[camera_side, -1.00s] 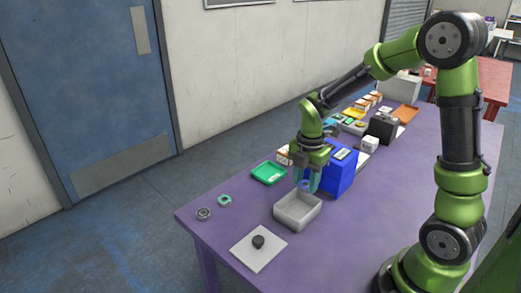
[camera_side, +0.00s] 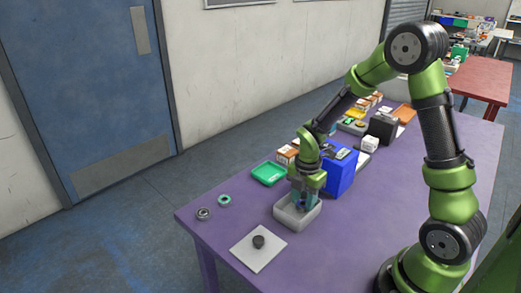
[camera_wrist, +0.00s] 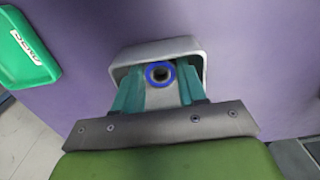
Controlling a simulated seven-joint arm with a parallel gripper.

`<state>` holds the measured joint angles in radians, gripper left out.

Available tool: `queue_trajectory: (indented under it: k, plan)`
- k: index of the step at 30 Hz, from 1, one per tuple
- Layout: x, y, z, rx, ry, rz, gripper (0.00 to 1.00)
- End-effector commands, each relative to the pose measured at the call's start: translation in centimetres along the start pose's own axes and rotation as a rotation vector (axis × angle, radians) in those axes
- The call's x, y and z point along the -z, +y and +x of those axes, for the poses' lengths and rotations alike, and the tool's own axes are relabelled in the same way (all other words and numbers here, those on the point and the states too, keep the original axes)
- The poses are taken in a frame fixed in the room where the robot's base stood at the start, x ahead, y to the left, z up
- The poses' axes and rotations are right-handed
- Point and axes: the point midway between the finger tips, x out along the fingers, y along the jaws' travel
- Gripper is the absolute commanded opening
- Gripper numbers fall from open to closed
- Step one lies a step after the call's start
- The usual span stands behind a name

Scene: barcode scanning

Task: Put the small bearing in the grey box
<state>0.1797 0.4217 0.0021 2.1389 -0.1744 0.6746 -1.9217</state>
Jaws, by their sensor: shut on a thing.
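My gripper (camera_side: 304,203) reaches down into the grey box (camera_side: 284,214), its teal fingers inside the rim. In the wrist view my gripper (camera_wrist: 159,86) is shut on the small bearing (camera_wrist: 149,80), a blue ring with a dark centre, held between the fingertips. The grey box (camera_wrist: 127,56) surrounds the fingertips and the ring there. Whether the bearing touches the box floor cannot be told. In the side view the fingers mostly hide it.
A green tray (camera_side: 268,173) lies behind the box, and a blue bin (camera_side: 341,175) stands close to its right. A grey bearing (camera_side: 204,214) and a teal ring (camera_side: 224,200) lie to the left. A white plate with a black part (camera_side: 258,241) lies in front.

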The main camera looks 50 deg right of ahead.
Motion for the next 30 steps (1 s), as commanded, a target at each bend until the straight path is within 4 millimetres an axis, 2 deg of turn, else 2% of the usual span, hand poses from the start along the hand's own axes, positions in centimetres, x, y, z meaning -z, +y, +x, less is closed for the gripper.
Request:
queue_trajectory:
  k: [10, 11, 15, 17, 23, 30]
  plan:
    - [0.0, 0.0, 0.0, 0.0, 0.0, 0.0, 0.1]
    - [0.0, 0.0, 0.0, 0.0, 0.0, 0.0, 0.42]
    - [0.0, 0.0, 0.0, 0.0, 0.0, 0.0, 0.64]
    - [0.0, 0.0, 0.0, 0.0, 0.0, 0.0, 0.71]
    - [0.0, 0.0, -0.3, -0.001, 0.0, 0.0, 0.71]
    - [0.0, 0.1, -2.2, -0.002, -0.001, 0.001, 0.71]
